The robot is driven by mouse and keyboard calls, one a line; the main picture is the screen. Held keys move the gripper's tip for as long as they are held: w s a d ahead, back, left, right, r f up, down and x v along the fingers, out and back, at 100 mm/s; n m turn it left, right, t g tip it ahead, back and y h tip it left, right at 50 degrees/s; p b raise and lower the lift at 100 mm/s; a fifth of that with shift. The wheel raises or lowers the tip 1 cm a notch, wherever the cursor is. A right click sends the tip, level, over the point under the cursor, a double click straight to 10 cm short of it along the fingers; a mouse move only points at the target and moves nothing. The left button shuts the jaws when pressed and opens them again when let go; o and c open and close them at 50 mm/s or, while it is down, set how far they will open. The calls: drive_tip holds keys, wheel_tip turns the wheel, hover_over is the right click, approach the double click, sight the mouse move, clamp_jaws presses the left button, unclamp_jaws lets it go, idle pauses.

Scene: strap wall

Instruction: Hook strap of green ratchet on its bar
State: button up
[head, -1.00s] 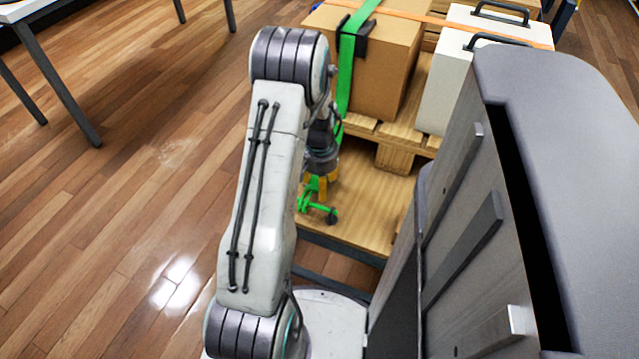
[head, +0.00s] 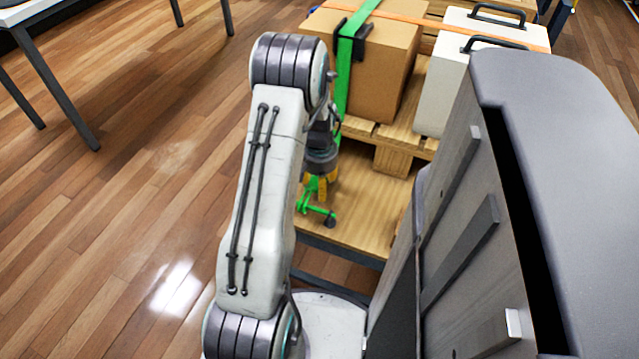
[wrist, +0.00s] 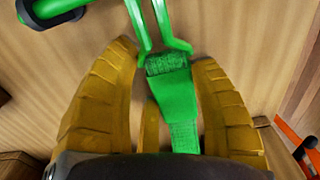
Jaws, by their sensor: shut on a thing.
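My gripper (head: 323,190) has yellow fingers and is low over the wooden deck, partly hidden behind my arm in the head view. In the wrist view its fingers (wrist: 175,85) stand on both sides of the green strap (wrist: 175,95), shut on it. The strap has a stitched end joined to two green metal prongs (wrist: 160,30). A green rod with a dark end (wrist: 55,12) lies at the top left. In the head view the green ratchet hardware (head: 315,207) shows just below the fingers. I cannot tell which part is its bar.
A cardboard box (head: 385,75) on pallet boards carries the upper green strap (head: 345,75) and an orange strap (head: 430,18). White cases (head: 450,75) stand beside it. A grey metal edge (head: 340,251) borders the wooden deck (head: 365,215). Wood floor is open at left, near a table (head: 45,65).

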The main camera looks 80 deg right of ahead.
drive_tip(key=o, duration=1.3)
wheel_tip(320, 180, up, 12)
drive_tip(key=shift+a, duration=0.2)
